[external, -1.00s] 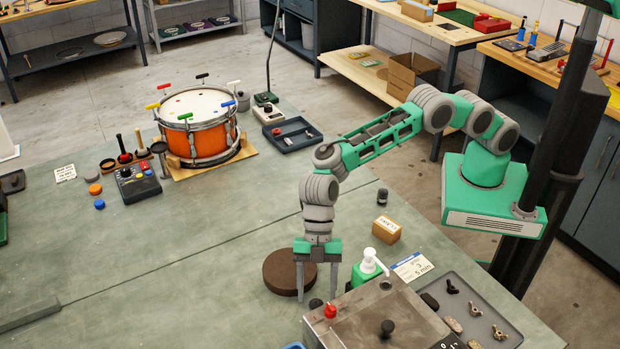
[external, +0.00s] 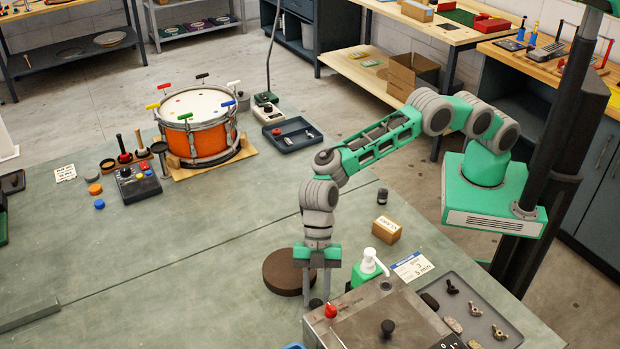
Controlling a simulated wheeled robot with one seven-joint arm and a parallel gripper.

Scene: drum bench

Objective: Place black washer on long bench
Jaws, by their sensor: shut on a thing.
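My gripper (external: 316,299) points straight down at the front middle of the long bench (external: 200,270), beside the corner of a metal box. Its fingers are shut on a small dark round piece (external: 316,303), which appears to be the black washer. The piece is tiny here and partly hidden by the fingers, so its hole does not show. I cannot tell whether it touches the surface below. The long bench has a grey-green top.
A brown round block (external: 286,272) stands just left of my gripper. The metal box (external: 365,318) with knobs, a green pump bottle (external: 368,268) and a tray of small hardware (external: 475,295) lie to the right. An orange drum (external: 200,140) stands at the back. The bench's left middle is clear.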

